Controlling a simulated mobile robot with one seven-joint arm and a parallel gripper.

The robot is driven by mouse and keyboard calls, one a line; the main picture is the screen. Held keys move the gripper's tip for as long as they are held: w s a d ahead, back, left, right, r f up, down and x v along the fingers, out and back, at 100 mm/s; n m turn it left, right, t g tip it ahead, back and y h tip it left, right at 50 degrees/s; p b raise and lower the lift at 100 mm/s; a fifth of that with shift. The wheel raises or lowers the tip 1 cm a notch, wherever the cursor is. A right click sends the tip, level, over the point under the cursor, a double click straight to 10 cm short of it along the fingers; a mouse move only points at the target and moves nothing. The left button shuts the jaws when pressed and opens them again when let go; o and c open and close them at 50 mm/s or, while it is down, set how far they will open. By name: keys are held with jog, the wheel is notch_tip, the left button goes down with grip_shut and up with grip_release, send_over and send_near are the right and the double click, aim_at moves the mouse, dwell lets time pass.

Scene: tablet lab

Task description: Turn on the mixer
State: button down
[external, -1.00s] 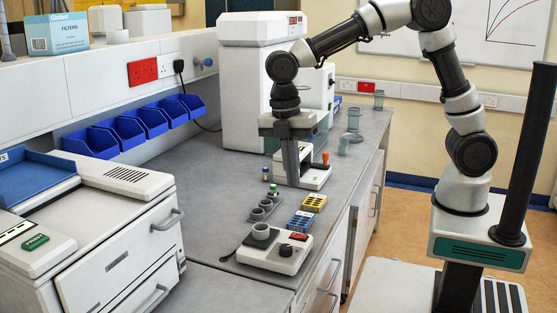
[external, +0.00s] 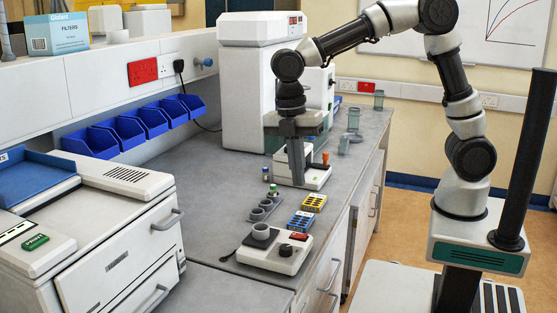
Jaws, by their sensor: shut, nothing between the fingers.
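The mixer appears to be the low white unit (external: 262,258) near the front edge of the bench. I cannot tell the switch's position. My gripper (external: 298,184) points straight down, shut and empty. It is farther back along the bench than the mixer and apart from it. It hides part of a small white device (external: 317,178) with an orange-red lever.
Between my gripper and the mixer are a yellow rack (external: 314,202), a blue rack (external: 300,222), a grey holder with cups (external: 255,213) and small vials. A tall white machine (external: 243,90) stands behind. Left of the grey holder, the bench (external: 205,200) is clear.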

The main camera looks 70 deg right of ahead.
aim_at(304, 235)
jog(key=f, duration=0.4)
jog(key=s+f, duration=0.1)
jog(key=f, duration=0.4)
jog(key=f+b, duration=0.1)
jog(key=f, duration=0.3)
jog(key=shift+s+f, duration=0.25)
jog(key=shift+s, duration=0.05)
